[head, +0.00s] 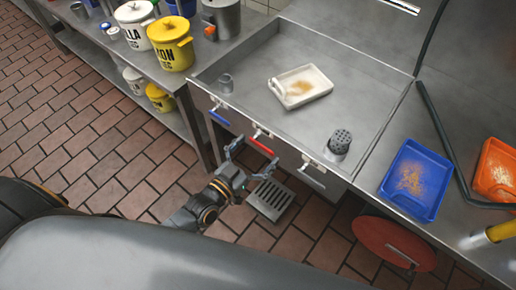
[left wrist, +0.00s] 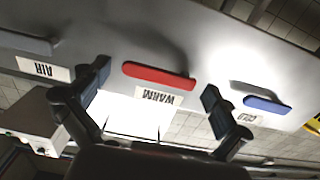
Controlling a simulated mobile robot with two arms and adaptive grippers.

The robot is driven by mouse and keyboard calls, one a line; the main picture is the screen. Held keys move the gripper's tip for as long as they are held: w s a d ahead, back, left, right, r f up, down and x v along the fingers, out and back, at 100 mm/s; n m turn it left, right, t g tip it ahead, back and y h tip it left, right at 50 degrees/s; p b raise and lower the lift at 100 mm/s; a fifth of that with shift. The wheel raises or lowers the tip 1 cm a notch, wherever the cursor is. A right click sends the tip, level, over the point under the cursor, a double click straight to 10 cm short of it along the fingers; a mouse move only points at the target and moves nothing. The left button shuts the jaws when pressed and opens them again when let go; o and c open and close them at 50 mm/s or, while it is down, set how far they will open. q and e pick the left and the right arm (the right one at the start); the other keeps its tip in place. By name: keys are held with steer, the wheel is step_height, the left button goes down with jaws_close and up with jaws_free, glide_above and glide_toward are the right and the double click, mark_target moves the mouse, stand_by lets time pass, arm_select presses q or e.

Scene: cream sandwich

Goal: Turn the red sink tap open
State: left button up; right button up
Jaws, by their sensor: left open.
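The red sink tap (head: 263,147) is a red lever on the front face of the steel sink (head: 240,62). In the left wrist view the red tap (left wrist: 158,75) shows as a red bar above an upside-down WARM label (left wrist: 158,97). My left gripper (head: 253,156) is open and empty, just in front of the red tap. In the left wrist view its two fingers (left wrist: 154,95) appear on either side of the red lever and label, with no contact visible. My right gripper is not in view.
A blue lever (head: 219,118) labelled COLD and a grey lever (head: 314,176) labelled AIR flank the red one. A white tray (head: 318,84) lies in the sink. A blue tray (head: 400,203) is on the right counter. A floor grate (head: 271,200) lies below.

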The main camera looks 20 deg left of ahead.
arm_select(q)
steer(key=c, duration=1.6)
